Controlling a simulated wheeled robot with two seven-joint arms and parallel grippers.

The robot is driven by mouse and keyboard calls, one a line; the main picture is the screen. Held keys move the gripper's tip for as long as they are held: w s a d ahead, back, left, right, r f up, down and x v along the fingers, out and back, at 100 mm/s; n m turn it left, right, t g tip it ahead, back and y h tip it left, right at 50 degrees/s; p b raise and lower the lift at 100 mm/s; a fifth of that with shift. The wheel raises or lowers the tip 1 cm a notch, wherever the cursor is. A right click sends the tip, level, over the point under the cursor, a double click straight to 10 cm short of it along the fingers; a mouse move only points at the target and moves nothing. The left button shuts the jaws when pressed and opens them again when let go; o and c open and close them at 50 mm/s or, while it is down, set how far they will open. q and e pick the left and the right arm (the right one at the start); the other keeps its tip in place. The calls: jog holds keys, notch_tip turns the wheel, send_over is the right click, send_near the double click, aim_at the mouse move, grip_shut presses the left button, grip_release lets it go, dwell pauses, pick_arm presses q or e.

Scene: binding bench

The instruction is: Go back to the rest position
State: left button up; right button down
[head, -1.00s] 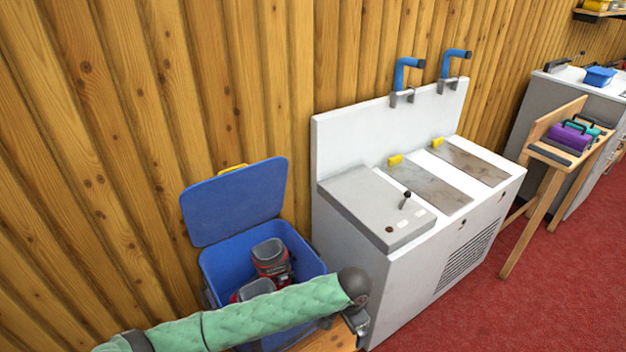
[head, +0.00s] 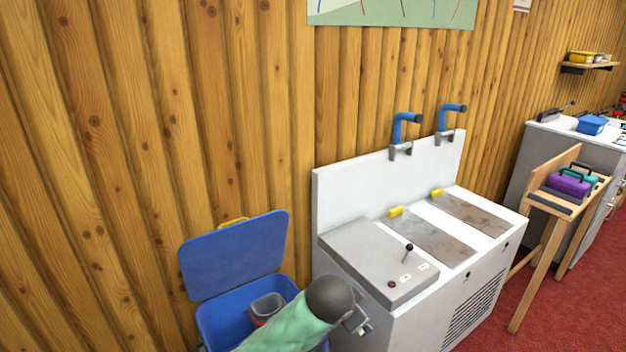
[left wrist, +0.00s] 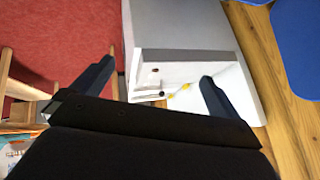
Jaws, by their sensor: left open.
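My left arm in its green quilted sleeve comes in at the bottom of the head view and covers the front of the blue bin. My left gripper (head: 358,321) is at its end, in front of the left end of the white sink unit (head: 345,275). In the left wrist view the two dark fingers of my left gripper (left wrist: 158,68) stand wide apart with nothing held between them. The sink unit (left wrist: 185,30) shows beyond them. My right gripper is not in view.
The blue bin (head: 215,322) has its blue lid (head: 235,255) up against the wooden wall. A red-and-grey object (head: 266,306) is inside. A wooden stand with a purple case (head: 568,185) is at the right. Red carpet (head: 500,335) is clear in front.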

pick_arm(q)
jog(key=s+a+f+n+y, duration=0.1)
jog(key=s+a+f+n, duration=0.3)
jog(key=a, duration=0.5)
jog(key=s+a+f+n, duration=0.2)
jog(key=s+a+n, duration=0.1)
jog(key=s+a, duration=0.45)
jog(key=s+a+f+n+g, duration=0.1)
jog(key=s+a+f+g, duration=0.1)
jog(key=s+f, duration=0.5)
jog(key=s+a+f+n+g, duration=0.1)
jog(key=s+a+f, duration=0.3)
jog(key=s, duration=0.9)
notch_tip(320, 180, down, 4)
jog(key=shift+s+r+g+y, duration=0.3)
jog(key=shift+g+y, duration=0.1)
jog(key=shift+g, duration=0.4)
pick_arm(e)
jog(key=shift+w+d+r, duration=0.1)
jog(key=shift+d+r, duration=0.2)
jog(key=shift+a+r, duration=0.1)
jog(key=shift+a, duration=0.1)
pick_arm(q)
jog(key=shift+f, duration=0.1)
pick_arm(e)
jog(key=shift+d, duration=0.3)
pick_arm(q)
jog(key=shift+c, duration=0.4)
